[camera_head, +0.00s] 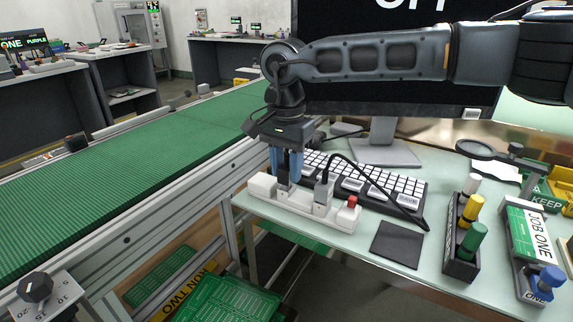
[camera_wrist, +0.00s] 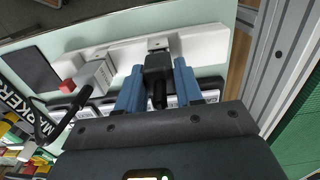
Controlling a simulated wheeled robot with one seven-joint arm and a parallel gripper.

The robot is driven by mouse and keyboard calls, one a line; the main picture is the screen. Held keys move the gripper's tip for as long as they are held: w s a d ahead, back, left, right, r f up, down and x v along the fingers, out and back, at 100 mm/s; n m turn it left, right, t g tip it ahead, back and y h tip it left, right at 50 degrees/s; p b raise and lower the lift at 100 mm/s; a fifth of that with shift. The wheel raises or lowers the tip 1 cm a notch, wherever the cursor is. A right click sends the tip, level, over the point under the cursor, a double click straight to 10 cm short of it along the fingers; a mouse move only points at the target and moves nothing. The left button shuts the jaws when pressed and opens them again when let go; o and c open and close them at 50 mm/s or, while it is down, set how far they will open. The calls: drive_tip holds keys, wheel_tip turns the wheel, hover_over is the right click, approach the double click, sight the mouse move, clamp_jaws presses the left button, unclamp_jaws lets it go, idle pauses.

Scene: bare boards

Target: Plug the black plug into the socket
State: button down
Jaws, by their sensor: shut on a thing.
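A white power strip (camera_head: 300,204) lies along the front left edge of the pale table, with a raised white block at its left end and a red switch (camera_head: 352,201) at its right. It also shows in the wrist view (camera_wrist: 122,52). My gripper (camera_head: 287,168) points down over the left part of the strip. Its blue fingers are closed on the black plug (camera_wrist: 158,66). The plug is at the strip beside a small grey socket patch (camera_wrist: 158,43). I cannot tell whether its prongs are in the socket; the fingers partly hide it.
A grey block (camera_head: 323,192) with a black cable stands on the strip to the right of my gripper. A keyboard (camera_head: 370,180) lies behind. A dark pad (camera_head: 397,245) and a marker holder (camera_head: 460,262) lie to the right. A green conveyor (camera_head: 150,150) runs on the left.

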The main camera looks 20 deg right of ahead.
drive_tip(key=shift+f, duration=0.45)
drive_tip(key=c, duration=0.7)
unclamp_jaws()
drive_tip(key=shift+o, duration=0.2)
drive_tip(key=shift+r, duration=3.9)
